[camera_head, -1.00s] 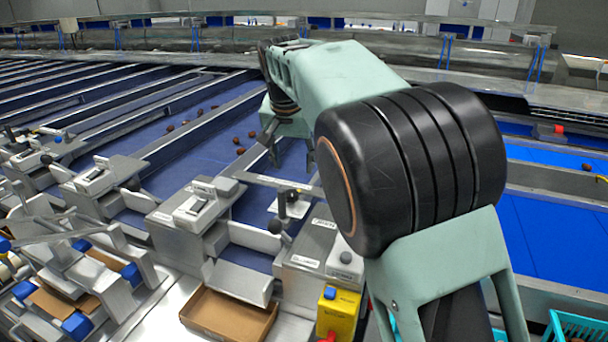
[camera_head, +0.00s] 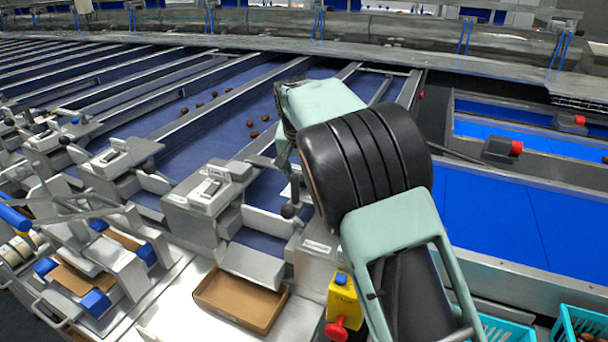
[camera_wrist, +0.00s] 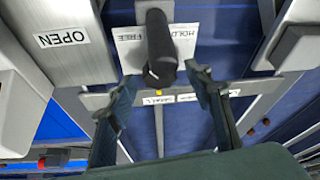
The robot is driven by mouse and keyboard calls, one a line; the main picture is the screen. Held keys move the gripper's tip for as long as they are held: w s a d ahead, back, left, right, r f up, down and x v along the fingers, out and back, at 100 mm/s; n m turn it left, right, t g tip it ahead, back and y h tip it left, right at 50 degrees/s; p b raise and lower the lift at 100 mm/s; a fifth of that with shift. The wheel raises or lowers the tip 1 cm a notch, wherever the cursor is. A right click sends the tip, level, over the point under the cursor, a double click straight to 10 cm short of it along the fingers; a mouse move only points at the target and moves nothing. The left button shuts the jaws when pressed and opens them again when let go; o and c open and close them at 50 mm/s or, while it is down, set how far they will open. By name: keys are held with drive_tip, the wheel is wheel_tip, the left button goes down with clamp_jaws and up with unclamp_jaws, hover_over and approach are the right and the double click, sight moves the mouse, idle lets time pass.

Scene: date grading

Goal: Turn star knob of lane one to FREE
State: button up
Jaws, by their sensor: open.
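In the wrist view a black knob (camera_wrist: 160,50) with a long upright grip stands in front of a white card (camera_wrist: 185,42) lettered HOLD and FREE, seen upside down. The knob covers part of the card, so its setting is unclear. My gripper (camera_wrist: 162,73) is open, with one finger on each side of the knob's near end. I see no clear contact.
An OPEN label (camera_wrist: 62,38) is on a metal housing left of the knob. Dates lie on the blue lane.

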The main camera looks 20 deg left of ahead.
drive_tip(key=c, duration=1.2)
drive_tip(key=shift+o, duration=0.2)
drive_tip(key=shift+n+y, duration=0.4)
drive_tip(key=shift+n, duration=0.6)
drive_tip(key=o, duration=1.2)
drive_tip(key=shift+c, duration=0.2)
drive_tip(key=v, duration=1.2)
drive_tip(key=shift+d+r, duration=0.1)
drive_tip(key=shift+d, duration=0.1)
